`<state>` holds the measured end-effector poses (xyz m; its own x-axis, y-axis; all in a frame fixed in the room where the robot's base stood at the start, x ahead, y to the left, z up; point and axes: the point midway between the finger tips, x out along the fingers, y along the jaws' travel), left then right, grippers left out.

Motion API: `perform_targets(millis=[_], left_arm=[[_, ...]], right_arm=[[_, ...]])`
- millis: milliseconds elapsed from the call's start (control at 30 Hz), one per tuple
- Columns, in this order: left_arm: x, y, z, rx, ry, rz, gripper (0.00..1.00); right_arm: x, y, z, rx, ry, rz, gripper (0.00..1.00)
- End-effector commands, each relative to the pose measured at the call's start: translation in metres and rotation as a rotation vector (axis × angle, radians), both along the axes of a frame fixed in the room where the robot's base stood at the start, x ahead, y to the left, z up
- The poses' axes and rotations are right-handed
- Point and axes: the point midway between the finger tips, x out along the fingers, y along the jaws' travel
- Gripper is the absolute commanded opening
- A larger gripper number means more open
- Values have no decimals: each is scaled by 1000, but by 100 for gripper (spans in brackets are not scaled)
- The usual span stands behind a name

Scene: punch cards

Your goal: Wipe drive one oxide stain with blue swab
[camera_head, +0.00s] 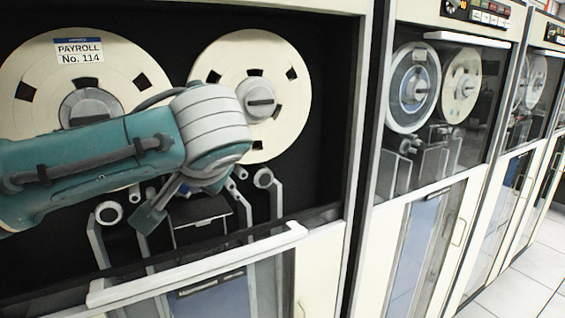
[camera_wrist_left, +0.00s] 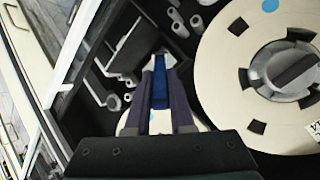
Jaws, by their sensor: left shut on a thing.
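The near tape drive (camera_head: 338,119) fills the left of the head view, with two cream reels behind its open front. The left reel (camera_head: 140,62) has a label reading "PAYROLL No. 114". My left gripper (camera_wrist_left: 160,76) is shut on the blue swab (camera_wrist_left: 160,88), which shows between its fingers in the left wrist view. In the head view my teal arm crosses in front of the reels, and the gripper (camera_head: 150,217) hangs below them, near the rollers. The swab is hidden there. I cannot make out an oxide stain. My right gripper is not in view.
Pale rollers (camera_head: 263,178) and guide arms stand around the dark head area. A cream ledge (camera_head: 200,268) runs along the lower front of the opening. More drives (camera_head: 440,95) stand in a row to the right. Pale floor tiles (camera_head: 515,295) are clear at lower right.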

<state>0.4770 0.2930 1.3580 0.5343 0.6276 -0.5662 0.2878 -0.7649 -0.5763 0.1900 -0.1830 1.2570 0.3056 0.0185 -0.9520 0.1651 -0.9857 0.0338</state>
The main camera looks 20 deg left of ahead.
Motion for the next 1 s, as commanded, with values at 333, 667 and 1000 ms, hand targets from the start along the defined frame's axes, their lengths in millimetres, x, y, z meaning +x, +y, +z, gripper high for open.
perform_targets(millis=[333,667,1000], left_arm=[[-6,5,11,1,-1,2,0],[4,-3,13,0,-4,1,0],[18,-14,15,1,-3,1,0]], right_arm=[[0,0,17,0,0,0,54],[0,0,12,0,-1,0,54],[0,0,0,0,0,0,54]])
